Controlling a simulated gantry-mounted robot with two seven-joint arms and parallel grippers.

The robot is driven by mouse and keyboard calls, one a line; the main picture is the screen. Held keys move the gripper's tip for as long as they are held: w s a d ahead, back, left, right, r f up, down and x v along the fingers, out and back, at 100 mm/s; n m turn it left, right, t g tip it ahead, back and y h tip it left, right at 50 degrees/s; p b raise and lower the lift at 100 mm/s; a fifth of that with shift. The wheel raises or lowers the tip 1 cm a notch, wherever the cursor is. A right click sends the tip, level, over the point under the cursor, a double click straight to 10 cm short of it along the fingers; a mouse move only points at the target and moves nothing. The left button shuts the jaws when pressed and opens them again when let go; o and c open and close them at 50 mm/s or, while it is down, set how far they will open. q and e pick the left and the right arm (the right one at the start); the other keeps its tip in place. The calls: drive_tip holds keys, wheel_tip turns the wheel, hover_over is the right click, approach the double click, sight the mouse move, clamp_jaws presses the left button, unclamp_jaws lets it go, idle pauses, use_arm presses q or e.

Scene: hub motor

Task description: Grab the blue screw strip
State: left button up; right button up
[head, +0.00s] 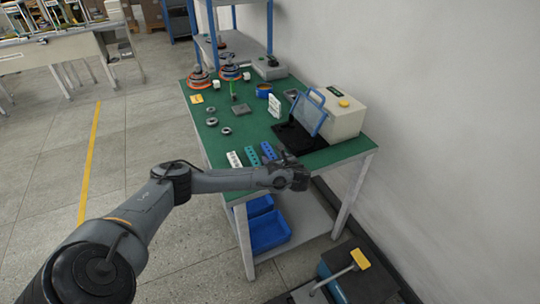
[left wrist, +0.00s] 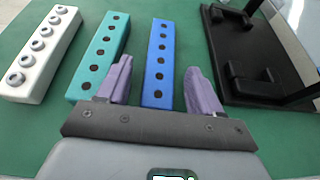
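The blue screw strip (head: 268,150) lies on the green table (head: 222,165) near its front edge, the rightmost of three strips in a row. In the left wrist view the blue strip (left wrist: 159,62) lies between and ahead of the purple fingertips. My right gripper is not in view.
A teal strip (left wrist: 100,58) and a white strip (left wrist: 42,55) lie left of the blue one. A black base (left wrist: 245,55) stands close on its right. A beige machine (head: 338,115) stands at the wall, and blue bins (head: 268,230) sit below.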

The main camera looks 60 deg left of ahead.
use_arm(q)
drive_tip(key=c, duration=1)
drive_tip(key=shift+r, duration=0.1)
